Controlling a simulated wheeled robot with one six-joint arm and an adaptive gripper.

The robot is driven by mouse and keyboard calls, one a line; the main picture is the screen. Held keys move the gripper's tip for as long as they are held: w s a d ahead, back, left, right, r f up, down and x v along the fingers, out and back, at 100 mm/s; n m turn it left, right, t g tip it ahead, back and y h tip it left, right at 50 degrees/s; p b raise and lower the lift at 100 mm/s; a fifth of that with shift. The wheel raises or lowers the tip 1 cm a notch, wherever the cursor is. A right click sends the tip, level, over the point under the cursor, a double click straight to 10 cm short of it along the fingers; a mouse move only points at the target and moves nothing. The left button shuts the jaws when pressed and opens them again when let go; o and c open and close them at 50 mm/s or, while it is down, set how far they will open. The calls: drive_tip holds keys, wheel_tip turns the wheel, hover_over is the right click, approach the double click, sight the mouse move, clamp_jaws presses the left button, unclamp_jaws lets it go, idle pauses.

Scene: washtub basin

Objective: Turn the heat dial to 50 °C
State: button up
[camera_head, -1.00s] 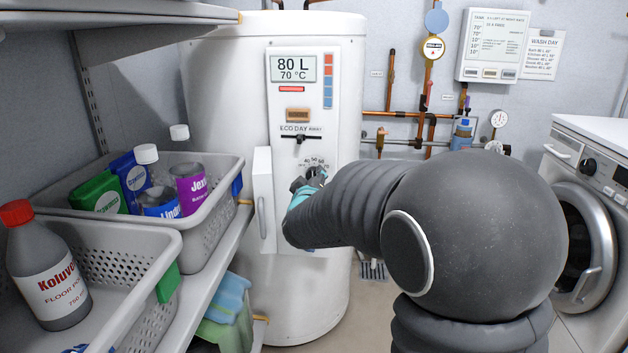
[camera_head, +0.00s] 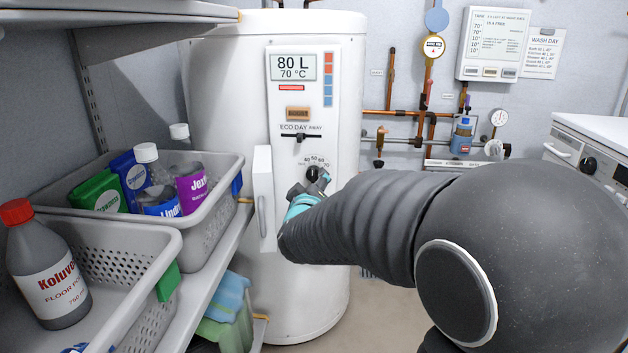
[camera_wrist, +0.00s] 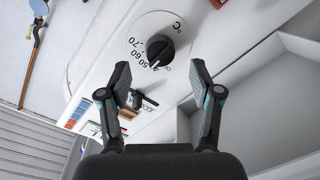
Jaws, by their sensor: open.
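The heat dial is a round black knob (camera_head: 313,173) on the lower front of the white water heater (camera_head: 225,100), with a scale of 40 to 70 above it. In the wrist view the knob (camera_wrist: 153,50) sits on a white disc marked in °C; its exact setting is too small to read surely. My gripper (camera_head: 309,188) is just below and in front of the dial in the head view. In the wrist view my gripper (camera_wrist: 160,76) has its fingers apart, with the knob beyond the fingertips and nothing between them. The display (camera_head: 293,67) reads 80 L, 70 °C.
A mode slider (camera_head: 301,137) marked ECO, DAY, AWAY is above the dial. An open white cover panel (camera_head: 263,198) stands out left of it. Baskets (camera_head: 228,190) with bottles fill the left shelf. Pipes (camera_head: 393,114) and a washing machine (camera_head: 590,165) are to the right.

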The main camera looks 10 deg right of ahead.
drive_tip(key=v, duration=0.7)
drive_tip(key=shift+s, duration=0.3)
drive_tip(key=shift+a+r, duration=0.1)
drive_tip(key=s+a+f+g+y, duration=0.2)
drive_tip(key=s+a+g+y, duration=0.15)
drive_tip(key=s+y, duration=0.5)
drive_tip(key=s+d+f+m+g+h, duration=0.1)
drive_tip(key=s+d+f+m+g, duration=0.1)
drive_tip(key=s, duration=0.4)
drive_tip(key=s+d+f+m+g+h, duration=0.1)
drive_tip(key=s+d+f+m+g, duration=0.1)
drive_tip(key=s, duration=0.5)
drive_tip(key=s+d+f+m+g+h, duration=0.1)
drive_tip(key=s+d+f+g, duration=0.1)
drive_tip(key=s, duration=0.4)
drive_tip(key=shift+s+d+f+m+g+h, duration=0.25)
drive_tip(key=shift+s+d+m+g+h, duration=0.15)
drive_tip(key=shift+g, duration=0.45)
